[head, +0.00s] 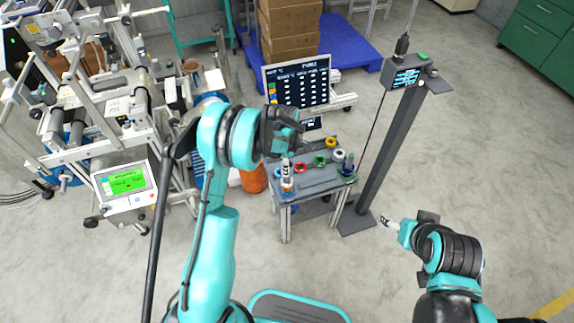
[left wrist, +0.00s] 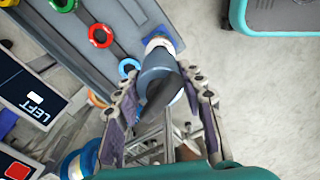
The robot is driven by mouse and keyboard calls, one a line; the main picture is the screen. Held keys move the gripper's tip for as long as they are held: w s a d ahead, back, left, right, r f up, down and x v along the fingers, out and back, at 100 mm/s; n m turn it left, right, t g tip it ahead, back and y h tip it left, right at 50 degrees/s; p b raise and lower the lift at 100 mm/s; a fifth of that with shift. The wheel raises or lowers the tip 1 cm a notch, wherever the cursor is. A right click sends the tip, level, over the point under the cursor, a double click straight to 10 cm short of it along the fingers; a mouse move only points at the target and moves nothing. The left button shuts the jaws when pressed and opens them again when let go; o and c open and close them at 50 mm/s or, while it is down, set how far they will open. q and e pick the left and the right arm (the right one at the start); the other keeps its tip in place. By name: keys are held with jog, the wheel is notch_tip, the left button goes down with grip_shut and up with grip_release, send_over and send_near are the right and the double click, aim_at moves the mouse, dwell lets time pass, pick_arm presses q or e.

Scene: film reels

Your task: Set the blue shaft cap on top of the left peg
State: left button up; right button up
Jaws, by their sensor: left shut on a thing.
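In the left wrist view a slate-blue cylindrical piece, which looks like the blue shaft cap (left wrist: 158,64), lies between the fingers of my left gripper (left wrist: 159,74), which is shut on it. A white ring-shaped part (left wrist: 159,41) shows just past it. In the head view my left gripper (head: 287,143) is above the left end of the small table, over the left peg (head: 286,171). The peg stands upright with orange and pale parts around its base. I cannot tell whether the cap touches the peg. My right gripper (head: 388,222) is away at the right; its jaws are unclear.
The small grey table (head: 318,178) carries red (head: 301,168), green (head: 320,160) and yellow (head: 331,142) rings. A second peg (head: 347,168) stands at its right. A dark display board (head: 297,82) stands behind, and a tall grey post (head: 386,145) is at the right.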

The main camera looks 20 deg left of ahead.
pick_arm(q)
jog(key=shift+f+b, duration=0.4)
jog(key=shift+f, duration=0.15)
jog(key=shift+f+b, duration=0.4)
jog(key=shift+f, duration=0.05)
jog(key=shift+f, duration=0.15)
dwell(0.4)
jog(key=shift+f+b, duration=0.8)
jog(key=shift+f, duration=0.05)
jog(key=shift+f, duration=0.1)
jog(key=shift+f+b, duration=0.45)
jog(key=shift+b, duration=0.1)
jog(key=o, duration=1.4)
